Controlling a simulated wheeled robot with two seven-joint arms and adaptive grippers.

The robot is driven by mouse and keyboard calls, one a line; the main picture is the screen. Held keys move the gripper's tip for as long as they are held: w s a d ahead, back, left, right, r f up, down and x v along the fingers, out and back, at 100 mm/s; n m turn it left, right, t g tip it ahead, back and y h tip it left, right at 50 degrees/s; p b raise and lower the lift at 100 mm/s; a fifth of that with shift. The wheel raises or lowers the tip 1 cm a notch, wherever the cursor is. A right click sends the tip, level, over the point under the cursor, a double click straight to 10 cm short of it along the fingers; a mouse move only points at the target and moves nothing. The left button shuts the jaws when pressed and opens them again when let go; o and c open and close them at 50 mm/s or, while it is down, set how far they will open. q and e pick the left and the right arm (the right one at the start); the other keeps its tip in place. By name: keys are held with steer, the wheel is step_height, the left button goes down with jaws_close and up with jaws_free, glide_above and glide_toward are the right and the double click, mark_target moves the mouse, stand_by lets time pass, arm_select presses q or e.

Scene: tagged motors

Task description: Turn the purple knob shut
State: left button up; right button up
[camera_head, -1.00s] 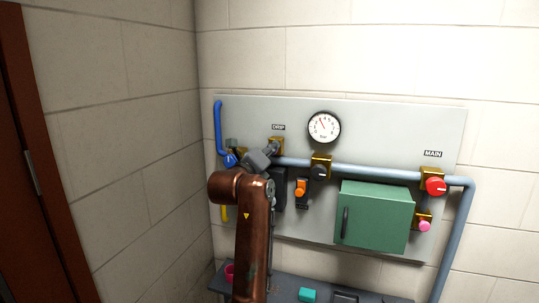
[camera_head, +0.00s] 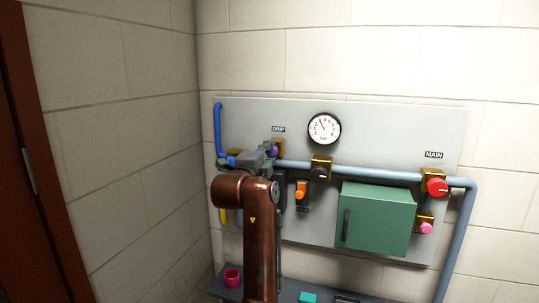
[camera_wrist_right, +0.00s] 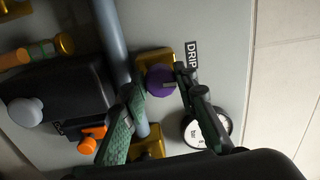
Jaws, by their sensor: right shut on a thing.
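The purple knob (camera_head: 274,151) sits on a brass valve body under the DRIP label, at the left part of the grey wall panel. In the right wrist view the purple knob (camera_wrist_right: 160,80) shows from the front, with a dark mark across it. My right gripper (camera_head: 268,151) reaches it from the lower left. In the right wrist view the fingers of the right gripper (camera_wrist_right: 158,83) stand on both sides of the knob and are shut on it. In the head view the gripper hides part of the knob. My left gripper is not in view.
A gauge (camera_head: 324,128), a black knob (camera_head: 319,174), an orange switch (camera_head: 301,190), a green box (camera_head: 374,218), a red knob (camera_head: 437,187) and a pink knob (camera_head: 426,227) lie to the right. A magenta cup (camera_head: 232,277) stands on the shelf below.

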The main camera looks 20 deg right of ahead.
steer(key=shift+n, duration=0.6)
steer(key=o, duration=1.2)
steer(key=shift+c, duration=0.2)
steer(key=shift+a, duration=0.1)
steer(key=v, duration=1.2)
